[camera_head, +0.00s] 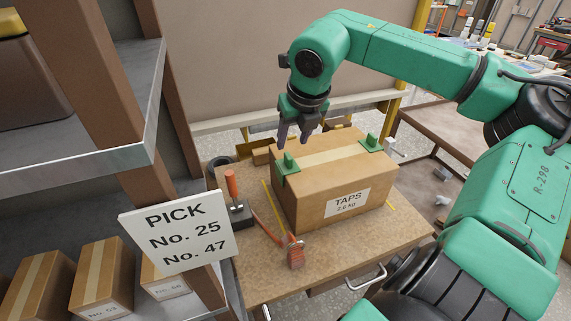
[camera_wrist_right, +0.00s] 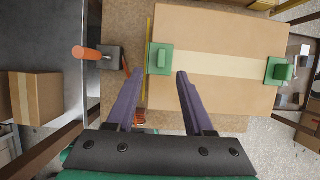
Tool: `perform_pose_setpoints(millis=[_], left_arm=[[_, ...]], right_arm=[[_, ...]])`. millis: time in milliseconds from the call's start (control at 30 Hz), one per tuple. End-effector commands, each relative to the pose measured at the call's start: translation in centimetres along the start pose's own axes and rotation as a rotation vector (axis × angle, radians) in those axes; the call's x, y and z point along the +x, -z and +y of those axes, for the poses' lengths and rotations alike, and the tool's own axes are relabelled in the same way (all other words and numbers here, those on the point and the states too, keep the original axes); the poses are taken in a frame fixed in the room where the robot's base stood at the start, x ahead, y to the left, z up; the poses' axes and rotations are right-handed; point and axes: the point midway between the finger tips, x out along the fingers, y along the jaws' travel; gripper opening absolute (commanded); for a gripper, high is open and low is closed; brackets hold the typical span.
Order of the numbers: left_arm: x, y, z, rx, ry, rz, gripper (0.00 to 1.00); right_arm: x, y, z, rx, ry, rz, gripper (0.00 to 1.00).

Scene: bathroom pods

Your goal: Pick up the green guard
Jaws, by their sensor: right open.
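Two green guards sit on the top edges of a cardboard box labelled TAPS (camera_head: 300,195). One green guard (camera_head: 288,166) is at the box's left edge and the other green guard (camera_head: 371,144) is at its right edge. Each has a raised block on a flat plate. My right gripper (camera_head: 294,136) is open and empty, pointing down just above and behind the left guard. In the right wrist view the left guard (camera_wrist_right: 161,57) lies between and beyond the fingertips, apart from them. The right guard (camera_wrist_right: 280,71) is farther right there. My left gripper is out of view.
The box stands on a wooden worktable (camera_head: 265,262). A PICK sign (camera_head: 180,233) and metal shelving (camera_head: 85,150) stand at the left.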

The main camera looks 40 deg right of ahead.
Motion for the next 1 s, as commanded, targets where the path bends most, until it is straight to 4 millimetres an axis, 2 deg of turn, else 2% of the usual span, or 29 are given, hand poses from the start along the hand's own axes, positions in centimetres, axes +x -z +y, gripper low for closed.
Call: perform_pose_setpoints(millis=[167, 300, 400, 667, 700, 800, 1000], left_arm=[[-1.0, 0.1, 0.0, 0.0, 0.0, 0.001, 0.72], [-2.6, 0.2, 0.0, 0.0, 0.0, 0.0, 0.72], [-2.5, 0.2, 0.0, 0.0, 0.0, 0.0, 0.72], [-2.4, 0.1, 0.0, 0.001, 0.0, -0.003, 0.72], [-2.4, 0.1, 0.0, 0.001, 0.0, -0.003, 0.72], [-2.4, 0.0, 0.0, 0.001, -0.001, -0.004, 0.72], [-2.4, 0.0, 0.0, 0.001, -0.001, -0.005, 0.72]], right_arm=[[2.2, -0.1, -0.1, 0.001, 0.0, 0.003, 0.53], [4.7, -0.2, -0.3, 0.001, 0.002, 0.008, 0.53], [6.4, -0.2, -0.3, 0.0, 0.003, 0.004, 0.53], [7.0, -0.2, -0.2, 0.001, 0.0, -0.001, 0.53], [7.0, -0.2, -0.2, 0.001, 0.0, -0.001, 0.37], [6.9, -0.2, -0.2, 0.001, 0.0, -0.001, 0.0], [6.9, -0.2, -0.2, 0.001, 0.0, -0.001, 0.0]])
